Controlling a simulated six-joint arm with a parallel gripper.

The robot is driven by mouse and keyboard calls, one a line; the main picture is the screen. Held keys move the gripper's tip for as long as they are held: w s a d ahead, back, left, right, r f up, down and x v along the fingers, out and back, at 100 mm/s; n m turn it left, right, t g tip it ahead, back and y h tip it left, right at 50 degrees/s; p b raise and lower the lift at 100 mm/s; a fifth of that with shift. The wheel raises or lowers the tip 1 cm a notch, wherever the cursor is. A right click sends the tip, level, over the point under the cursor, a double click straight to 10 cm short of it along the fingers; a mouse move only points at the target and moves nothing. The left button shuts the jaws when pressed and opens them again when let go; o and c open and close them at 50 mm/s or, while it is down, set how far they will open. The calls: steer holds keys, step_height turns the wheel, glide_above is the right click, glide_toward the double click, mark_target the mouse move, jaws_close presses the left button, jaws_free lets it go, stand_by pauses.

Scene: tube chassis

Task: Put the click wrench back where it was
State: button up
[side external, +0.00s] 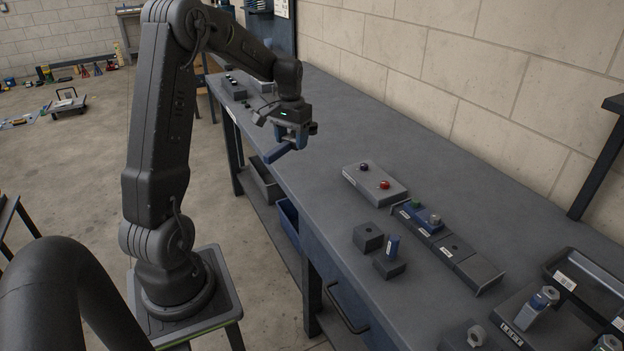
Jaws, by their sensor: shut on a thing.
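My gripper (291,138) is in the air above the left long edge of the grey workbench (330,125). It is shut on a blue, bar-like tool (278,153), which looks like the click wrench. The tool hangs tilted below the jaws, its lower end pointing left and down, apart from the bench top. Its upper part is hidden in the jaws. An empty place for the wrench cannot be clearly told in this view.
A blue cylinder (393,246) stands in a dark block (389,267). A dark tray (590,282) is at right. The bench below my gripper is largely clear.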

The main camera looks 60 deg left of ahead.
steer(key=s+a+f+n, duration=0.1)
steer(key=s+a+n, duration=0.25)
steer(key=n, duration=0.85)
glide_above(312, 181)
step_height(312, 181, down, 8)
steer(key=shift+r, duration=0.1)
steer(key=shift+f, duration=2.05)
steer(key=shift+f, duration=0.15)
steer(key=o, duration=1.4)
